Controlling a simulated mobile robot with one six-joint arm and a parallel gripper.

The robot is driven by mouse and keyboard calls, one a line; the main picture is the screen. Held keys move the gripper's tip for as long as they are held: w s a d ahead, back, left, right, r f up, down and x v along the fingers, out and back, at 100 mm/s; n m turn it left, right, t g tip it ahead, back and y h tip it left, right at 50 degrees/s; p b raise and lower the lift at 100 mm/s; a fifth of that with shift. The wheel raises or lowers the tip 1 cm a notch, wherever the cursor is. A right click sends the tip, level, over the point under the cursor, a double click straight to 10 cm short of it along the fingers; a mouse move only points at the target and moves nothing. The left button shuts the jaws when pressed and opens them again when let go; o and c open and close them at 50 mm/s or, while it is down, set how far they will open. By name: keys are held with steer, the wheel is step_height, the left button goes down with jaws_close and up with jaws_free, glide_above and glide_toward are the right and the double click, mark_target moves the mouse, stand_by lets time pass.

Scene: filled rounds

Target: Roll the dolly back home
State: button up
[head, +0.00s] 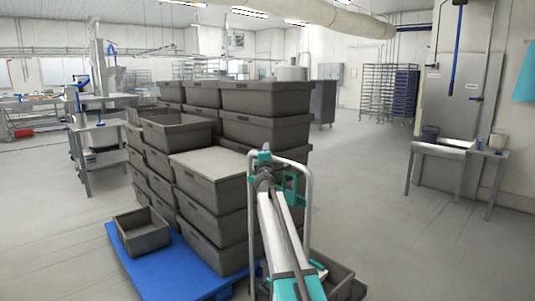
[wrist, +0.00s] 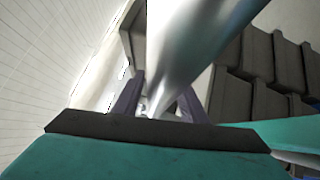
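The dolly's bare metal push handle (head: 308,185) stands upright in the head view, a tall hoop in front of the stacked grey crates. My gripper (head: 264,157) is at the upper left part of this hoop. In the wrist view the shiny handle tube (wrist: 190,45) runs down between the two dark fingers of my gripper (wrist: 158,106), which appear closed around it. The dolly's deck and wheels are mostly hidden behind my arm. A grey crate (head: 343,280) shows low beside my arm; I cannot tell whether it is on the dolly.
A blue pallet (head: 140,272) carries tall stacks of grey crates (head: 205,180) and a small open crate (head: 143,232) just beyond the handle. A steel table (head: 480,153) stands against the right wall. The floor (head: 390,220) on the right is clear.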

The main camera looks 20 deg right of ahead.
steer(key=v, duration=1.3)
steer(key=shift+a+r, duration=0.15)
stand_by(0.6)
steer(key=shift+r, duration=0.1)
